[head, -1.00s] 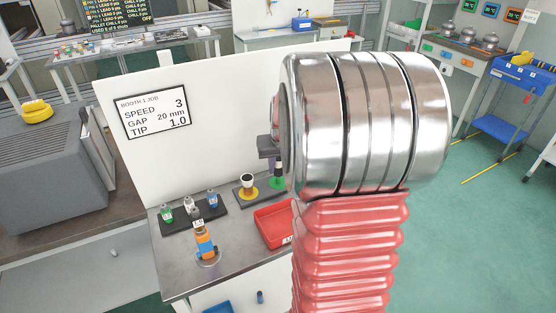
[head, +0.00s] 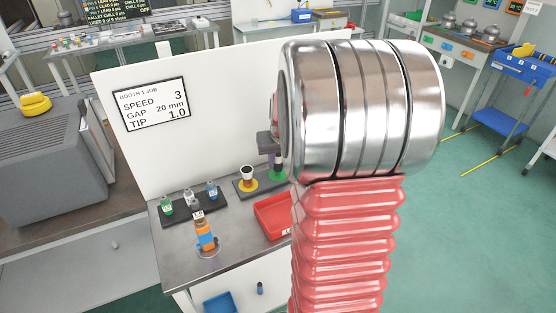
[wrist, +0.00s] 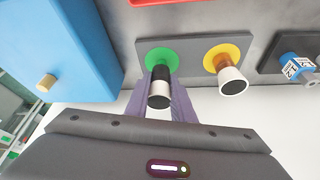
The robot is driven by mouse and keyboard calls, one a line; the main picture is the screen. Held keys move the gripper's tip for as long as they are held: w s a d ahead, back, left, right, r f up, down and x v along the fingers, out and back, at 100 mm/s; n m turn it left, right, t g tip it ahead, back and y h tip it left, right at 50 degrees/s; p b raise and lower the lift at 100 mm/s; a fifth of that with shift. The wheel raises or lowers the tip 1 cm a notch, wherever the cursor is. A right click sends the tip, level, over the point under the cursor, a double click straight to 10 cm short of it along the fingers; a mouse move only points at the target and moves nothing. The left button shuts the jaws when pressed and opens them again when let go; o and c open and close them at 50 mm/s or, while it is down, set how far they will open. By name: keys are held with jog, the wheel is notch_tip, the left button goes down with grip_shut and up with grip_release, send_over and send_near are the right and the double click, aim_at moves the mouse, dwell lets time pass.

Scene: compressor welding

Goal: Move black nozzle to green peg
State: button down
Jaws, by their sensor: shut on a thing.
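The black nozzle (wrist: 160,88), with a pale band on its side, stands at the green peg's round base (wrist: 162,58) in the wrist view. The nozzle is between the purple fingers of my gripper (wrist: 160,106), which is shut on it. I cannot tell whether it sits fully down on the peg. In the head view the green base (head: 277,175) shows beside my arm. My gripper (head: 268,145) is partly hidden there by my silver wrist.
A yellow base (head: 248,186) with a white-topped nozzle (wrist: 233,82) stands beside the green one. A red tray (head: 273,216) lies in front. Several small bottles stand in a dark rack (head: 180,218) at left. An orange-and-blue bottle (head: 204,235) stands nearer. A white panel (head: 225,120) rises behind.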

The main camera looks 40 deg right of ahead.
jog(key=shift+f, duration=1)
jog(key=c, duration=1.4)
grip_release()
jog(key=shift+c, duration=0.2)
jog(key=shift+r, duration=0.1)
jog(key=v, duration=1.3)
jog(key=shift+r, duration=0.25)
jog(key=shift+s+a, duration=0.15)
